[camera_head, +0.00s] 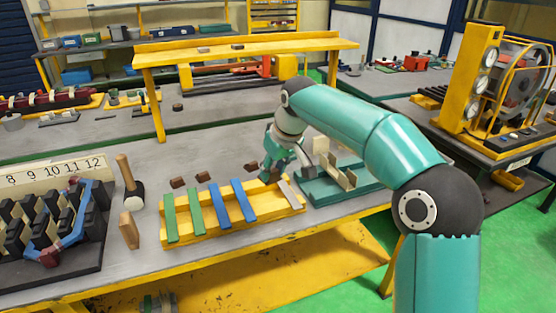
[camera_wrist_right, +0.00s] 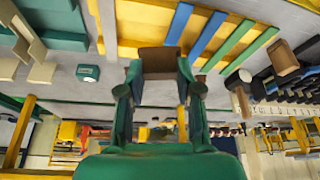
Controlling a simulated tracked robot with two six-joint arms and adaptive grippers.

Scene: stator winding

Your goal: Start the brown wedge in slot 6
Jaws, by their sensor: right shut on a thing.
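My right gripper (camera_head: 275,168) is over the back right part of the yellow rack on the bench. In the right wrist view the gripper (camera_wrist_right: 160,72) is shut on a brown wedge (camera_wrist_right: 160,60), held between its fingertips. In the head view the held wedge is mostly hidden by the fingers. More small brown pieces (camera_head: 178,182) lie on the bench behind the rack. My left gripper is not in view.
The yellow rack (camera_head: 235,222) holds green and blue strips. A teal holder (camera_head: 325,190) with cream plates stands right of it. A mallet (camera_head: 134,196) and a wooden block (camera_head: 129,230) stand between stator and rack. A yellow shelf (camera_head: 240,45) spans the bench's back.

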